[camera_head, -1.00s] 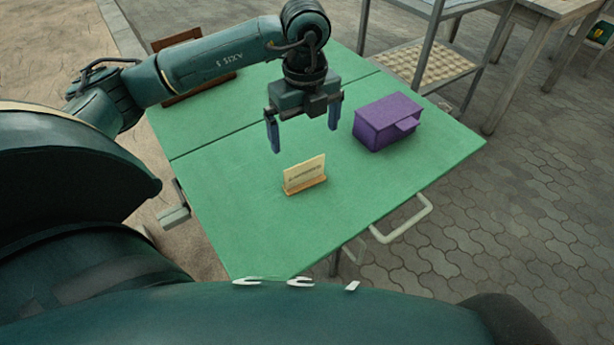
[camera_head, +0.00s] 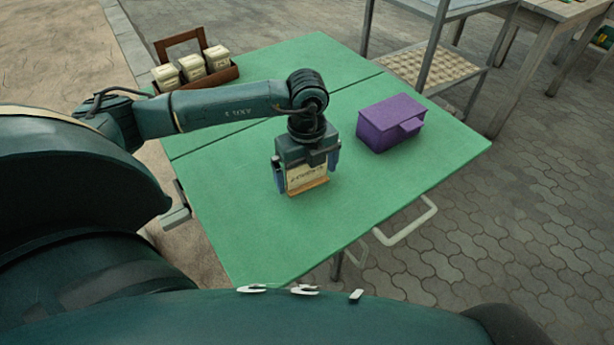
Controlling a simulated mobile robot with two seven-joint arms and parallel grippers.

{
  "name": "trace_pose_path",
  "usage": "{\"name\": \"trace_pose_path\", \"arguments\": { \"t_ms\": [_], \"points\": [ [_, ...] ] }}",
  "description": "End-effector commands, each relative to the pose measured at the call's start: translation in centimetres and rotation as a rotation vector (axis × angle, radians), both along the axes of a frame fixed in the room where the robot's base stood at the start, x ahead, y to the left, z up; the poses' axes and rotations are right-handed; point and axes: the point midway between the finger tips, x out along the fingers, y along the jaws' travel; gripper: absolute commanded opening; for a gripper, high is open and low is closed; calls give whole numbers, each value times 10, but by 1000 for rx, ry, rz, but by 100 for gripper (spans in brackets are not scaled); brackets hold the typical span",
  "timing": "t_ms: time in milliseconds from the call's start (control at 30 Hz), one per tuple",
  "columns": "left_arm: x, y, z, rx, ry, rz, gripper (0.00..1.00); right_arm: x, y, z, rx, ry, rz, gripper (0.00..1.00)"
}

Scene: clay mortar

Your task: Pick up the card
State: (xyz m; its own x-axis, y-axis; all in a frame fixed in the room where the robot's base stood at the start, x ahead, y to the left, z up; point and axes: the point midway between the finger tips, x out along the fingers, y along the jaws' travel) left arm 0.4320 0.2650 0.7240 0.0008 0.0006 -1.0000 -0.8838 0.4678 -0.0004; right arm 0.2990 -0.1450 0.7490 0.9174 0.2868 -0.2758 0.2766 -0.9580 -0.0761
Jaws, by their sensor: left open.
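The cream card (camera_head: 306,176) stands upright in a small tan wooden holder (camera_head: 309,188) on the green table. My left gripper (camera_head: 308,175) is down over the card, with one finger on each side of it. Its jaws are open, and the palm hides the card's upper part. From this view I cannot tell whether a finger touches the card. My right gripper is not in view.
A purple box (camera_head: 391,124) with a small front protrusion stands right of the gripper. A brown wooden carrier (camera_head: 228,75) with several cream packets is at the table's back left. The green table (camera_head: 270,235) is clear in front.

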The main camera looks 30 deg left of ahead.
Motion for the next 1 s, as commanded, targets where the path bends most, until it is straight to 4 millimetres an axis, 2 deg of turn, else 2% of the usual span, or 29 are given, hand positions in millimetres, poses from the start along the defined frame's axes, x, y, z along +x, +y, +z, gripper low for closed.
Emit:
{"name": "trace_pose_path", "arguments": {
  "t_ms": [100, 533, 833, 1000],
  "points": [
    [0, 0, 0, 0, 0, 0, 100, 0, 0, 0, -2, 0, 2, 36],
    [0, 0, 0, -1, 0, -1, 65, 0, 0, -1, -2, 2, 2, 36],
    [0, 0, 6, -2, -1, -1, 64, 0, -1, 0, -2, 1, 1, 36],
    [1, 0, 36, -1, -4, -2, 64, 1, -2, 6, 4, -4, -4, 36]
  ]
}}
